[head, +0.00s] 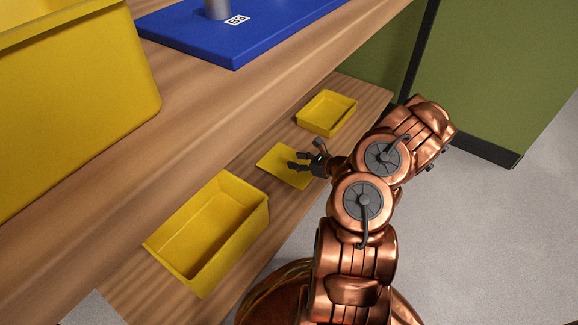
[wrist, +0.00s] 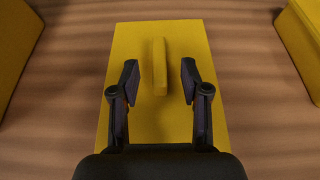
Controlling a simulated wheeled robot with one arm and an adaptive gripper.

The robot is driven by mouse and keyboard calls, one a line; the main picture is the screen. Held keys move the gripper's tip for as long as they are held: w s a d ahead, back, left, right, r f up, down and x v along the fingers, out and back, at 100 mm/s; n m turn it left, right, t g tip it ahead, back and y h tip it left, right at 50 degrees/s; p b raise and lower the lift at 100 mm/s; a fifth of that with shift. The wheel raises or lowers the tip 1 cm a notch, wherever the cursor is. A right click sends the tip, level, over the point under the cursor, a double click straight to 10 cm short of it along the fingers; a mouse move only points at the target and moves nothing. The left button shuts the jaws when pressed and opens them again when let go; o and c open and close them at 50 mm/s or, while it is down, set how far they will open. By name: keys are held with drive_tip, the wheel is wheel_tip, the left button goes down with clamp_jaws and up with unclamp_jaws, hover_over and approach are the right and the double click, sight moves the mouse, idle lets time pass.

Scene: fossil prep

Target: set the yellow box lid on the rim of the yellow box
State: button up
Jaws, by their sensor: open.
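The yellow box lid (head: 279,169) lies flat on the lower wooden shelf, between two open yellow boxes. In the wrist view the lid (wrist: 158,125) is a yellow plate with a raised bar handle (wrist: 159,67) on top. My gripper (head: 297,160) is open over the lid. In the wrist view its fingers (wrist: 158,80) stand on either side of the handle, with gaps to it. A larger open yellow box (head: 212,230) stands at the near left of the lid, and a smaller one (head: 327,112) stands beyond it. Which box the lid belongs to I cannot tell.
An upper wooden shelf (head: 200,105) overhangs at the left, bearing a big yellow bin (head: 80,110) and a blue base (head: 240,35) with a grey post. A green panel (head: 500,75) stands behind. Grey floor (head: 480,240) is clear at the right.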

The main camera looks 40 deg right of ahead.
sight(291, 159)
drive_tip(key=shift+b+x, duration=0.85)
drive_tip(key=shift+x, duration=1.05)
drive_tip(key=shift+r, duration=0.15)
clamp_jaws()
